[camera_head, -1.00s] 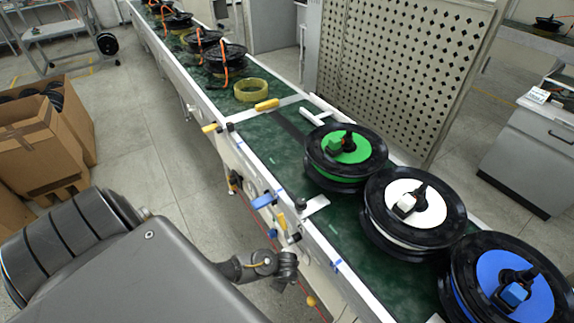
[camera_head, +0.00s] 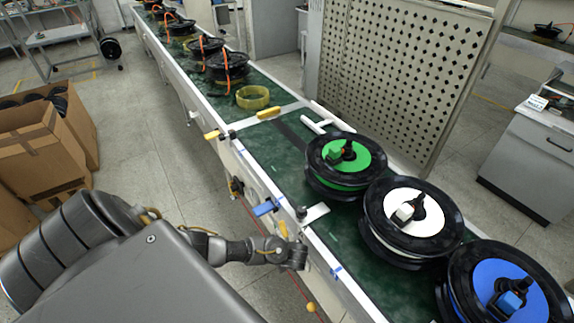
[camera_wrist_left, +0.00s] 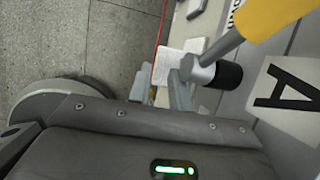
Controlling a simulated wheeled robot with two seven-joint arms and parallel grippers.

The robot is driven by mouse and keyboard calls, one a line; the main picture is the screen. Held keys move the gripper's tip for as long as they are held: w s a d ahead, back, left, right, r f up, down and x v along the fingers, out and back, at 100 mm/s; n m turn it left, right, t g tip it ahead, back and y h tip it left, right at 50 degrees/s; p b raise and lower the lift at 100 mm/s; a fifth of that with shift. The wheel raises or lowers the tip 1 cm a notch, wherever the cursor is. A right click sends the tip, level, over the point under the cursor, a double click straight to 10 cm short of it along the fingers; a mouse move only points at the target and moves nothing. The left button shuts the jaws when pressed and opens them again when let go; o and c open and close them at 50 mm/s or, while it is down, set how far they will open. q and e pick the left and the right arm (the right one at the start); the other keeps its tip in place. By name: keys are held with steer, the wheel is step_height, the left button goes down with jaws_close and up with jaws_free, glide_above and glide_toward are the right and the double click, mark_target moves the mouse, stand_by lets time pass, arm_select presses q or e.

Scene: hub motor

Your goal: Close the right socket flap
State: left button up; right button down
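My left gripper (camera_head: 297,258) is beside the near side of the conveyor, low in front of its side panel. In the left wrist view, its two grey fingers (camera_wrist_left: 162,88) stand apart with a gap between them, so it looks open. A small pale box-like part (camera_wrist_left: 167,66), possibly a socket or its flap, lies just beyond the fingers. A white and black cylinder (camera_wrist_left: 228,74) sticks out to the right of the fingers. I cannot clearly tell a right socket flap or its angle, nor whether a finger touches it. My right gripper is out of view.
A yellow handle (camera_wrist_left: 270,14) and an "A" label (camera_wrist_left: 285,100) are close on the right. The conveyor (camera_head: 286,190) carries reels with green (camera_head: 372,157), white (camera_head: 430,218) and blue (camera_head: 490,275) faces. A cardboard box (camera_head: 30,150) stands left.

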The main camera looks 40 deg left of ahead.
arm_select(q)
steer(key=shift+x, duration=1.15)
jaws_close()
steer(key=shift+a, duration=0.1)
